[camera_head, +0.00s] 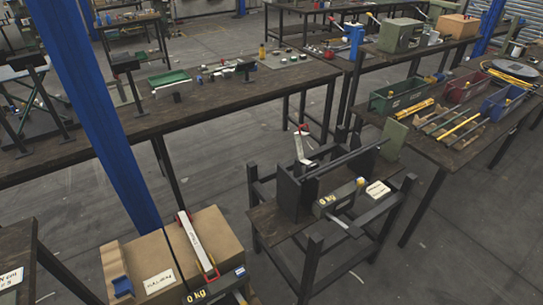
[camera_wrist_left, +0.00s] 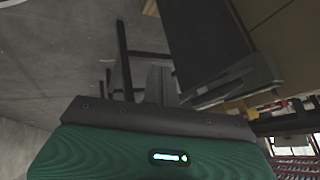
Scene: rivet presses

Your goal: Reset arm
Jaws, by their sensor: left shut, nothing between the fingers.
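The left wrist view shows the green housing and dark front edge of my left gripper (camera_wrist_left: 163,80). Its grey fingers look shut, with nothing seen between them, and point over the grey floor. Neither of my arms shows in the head view, so their pose cannot be read there. My right gripper is in no view.
A small dark stand (camera_head: 308,180) is at centre right, beside a cardboard box (camera_head: 225,232) at lower left. A blue post (camera_head: 95,115) rises at left. A long workbench (camera_head: 215,108) lies behind. The right table (camera_head: 430,140) holds several bins. Grey floor (camera_head: 395,285) is open at lower right.

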